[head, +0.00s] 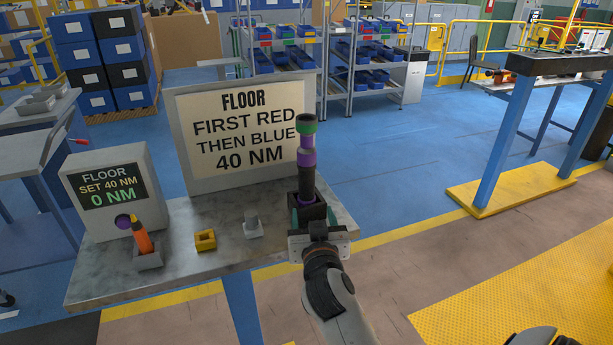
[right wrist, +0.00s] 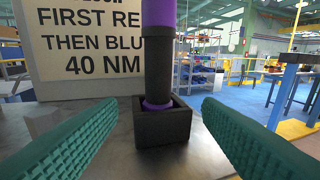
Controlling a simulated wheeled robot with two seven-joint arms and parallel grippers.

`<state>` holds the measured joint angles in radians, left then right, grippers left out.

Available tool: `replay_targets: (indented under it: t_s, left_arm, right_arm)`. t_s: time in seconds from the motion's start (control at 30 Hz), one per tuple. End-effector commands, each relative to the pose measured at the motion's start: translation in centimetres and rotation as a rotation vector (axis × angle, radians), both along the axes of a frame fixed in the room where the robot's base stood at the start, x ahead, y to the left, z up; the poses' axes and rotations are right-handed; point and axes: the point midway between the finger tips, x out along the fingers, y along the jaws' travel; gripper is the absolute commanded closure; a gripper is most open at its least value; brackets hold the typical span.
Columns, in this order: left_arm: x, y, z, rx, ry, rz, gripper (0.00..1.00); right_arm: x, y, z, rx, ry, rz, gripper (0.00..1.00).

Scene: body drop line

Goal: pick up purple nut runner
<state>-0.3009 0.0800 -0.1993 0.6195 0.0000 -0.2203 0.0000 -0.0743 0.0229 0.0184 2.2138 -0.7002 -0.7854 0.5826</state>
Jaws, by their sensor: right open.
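The purple nut runner (head: 307,160) stands upright in a black square holder (head: 316,208) at the right end of the grey table. It is black with purple bands and a green top. In the right wrist view the nut runner (right wrist: 159,60) rises from the holder (right wrist: 163,124) between my two fingers. My right gripper (head: 318,222) is open, with its teal ridged fingers (right wrist: 160,140) apart on either side and not touching the tool. In the head view the gripper hides part of the holder. My left gripper is not in view.
A sign (head: 245,135) stands behind on the table (head: 190,265). To the left are a display box (head: 112,190), an orange tool (head: 142,238) in a grey holder, a yellow block (head: 205,240) and a grey piece (head: 252,225). Blue floor lies open to the right.

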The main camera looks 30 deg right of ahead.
Motion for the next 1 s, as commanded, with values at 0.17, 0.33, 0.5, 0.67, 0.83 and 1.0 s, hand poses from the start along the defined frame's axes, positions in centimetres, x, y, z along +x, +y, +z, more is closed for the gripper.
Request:
replay_targets:
  t_s: [0.17,0.33,0.5,0.67,0.83,1.0]
  left_arm:
    - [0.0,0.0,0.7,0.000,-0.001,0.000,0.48]
    - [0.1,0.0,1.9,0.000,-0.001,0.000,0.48]
    - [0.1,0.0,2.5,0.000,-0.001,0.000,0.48]
    - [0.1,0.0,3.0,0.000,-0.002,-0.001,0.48]
    - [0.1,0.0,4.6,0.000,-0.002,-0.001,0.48]
    - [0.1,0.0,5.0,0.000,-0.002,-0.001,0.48]
  right_arm:
    - [1.9,-0.9,2.0,-0.021,-0.068,-0.006,0.40]
    - [4.6,-2.3,2.0,-0.021,-0.065,-0.006,0.40]
    - [6.4,-3.3,1.8,-0.020,-0.064,-0.005,0.40]
    - [7.3,-3.8,1.9,-0.020,-0.063,-0.006,0.40]
    - [9.5,-4.8,2.3,-0.021,-0.061,-0.006,0.40]
    - [11.1,-5.7,2.0,-0.019,-0.062,-0.005,0.40]
